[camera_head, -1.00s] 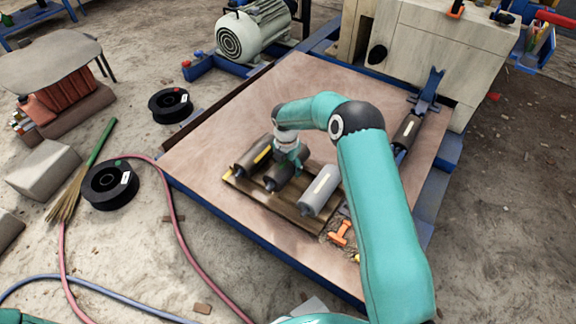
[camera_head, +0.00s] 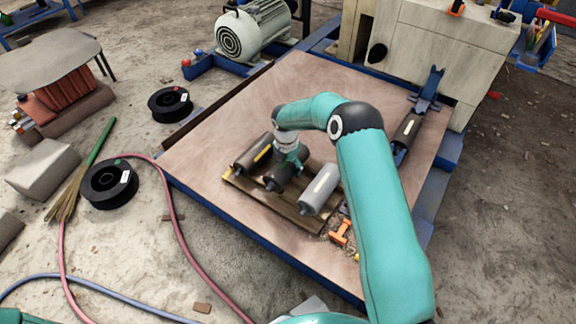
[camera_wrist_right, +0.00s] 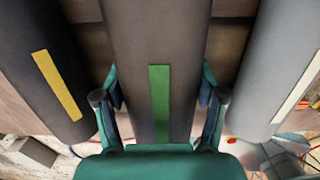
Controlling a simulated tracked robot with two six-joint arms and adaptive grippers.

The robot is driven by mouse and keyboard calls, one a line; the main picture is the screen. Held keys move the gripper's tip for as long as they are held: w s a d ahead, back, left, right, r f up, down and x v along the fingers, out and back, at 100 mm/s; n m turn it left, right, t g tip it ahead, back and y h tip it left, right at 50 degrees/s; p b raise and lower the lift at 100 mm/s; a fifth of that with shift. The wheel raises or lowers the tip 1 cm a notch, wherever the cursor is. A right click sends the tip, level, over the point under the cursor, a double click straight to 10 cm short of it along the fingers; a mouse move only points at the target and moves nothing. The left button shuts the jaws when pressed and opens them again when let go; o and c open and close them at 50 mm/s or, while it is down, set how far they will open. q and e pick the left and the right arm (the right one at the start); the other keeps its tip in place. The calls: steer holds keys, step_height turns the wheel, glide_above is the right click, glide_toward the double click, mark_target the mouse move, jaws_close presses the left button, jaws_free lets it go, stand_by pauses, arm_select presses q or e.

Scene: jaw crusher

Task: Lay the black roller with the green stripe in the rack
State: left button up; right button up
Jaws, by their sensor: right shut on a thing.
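The black roller with the green stripe (camera_wrist_right: 160,60) fills the middle of the right wrist view, its stripe facing the camera. My right gripper (camera_wrist_right: 160,97) is shut on it, one finger on each side. In the head view this roller (camera_head: 275,182) is the middle one of three at the wooden rack (camera_head: 262,203), between its two neighbours and roughly parallel to them. I cannot tell whether it rests on the rack or hangs just above. My right gripper (camera_head: 287,163) partly covers it there. My left gripper is not in view.
A black roller with a yellow stripe (camera_head: 246,161) lies to the left in the rack, a grey roller with a pale stripe (camera_head: 319,190) to the right. Another dark roller (camera_head: 408,130) lies in a blue holder. An orange tool (camera_head: 341,232) lies near the rack. The brown board (camera_head: 300,80) behind is clear.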

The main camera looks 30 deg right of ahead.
steer(key=shift+f+b, duration=0.55)
steer(key=shift+f, duration=0.45)
steer(key=o, duration=1.8)
steer(key=shift+r, duration=0.1)
steer(key=shift+o, duration=0.5)
steer(key=r, duration=0.7)
steer(key=a+r, duration=0.1)
steer(key=r, duration=0.3)
steer(key=shift+s+r, duration=0.25)
steer(key=shift+r, duration=0.1)
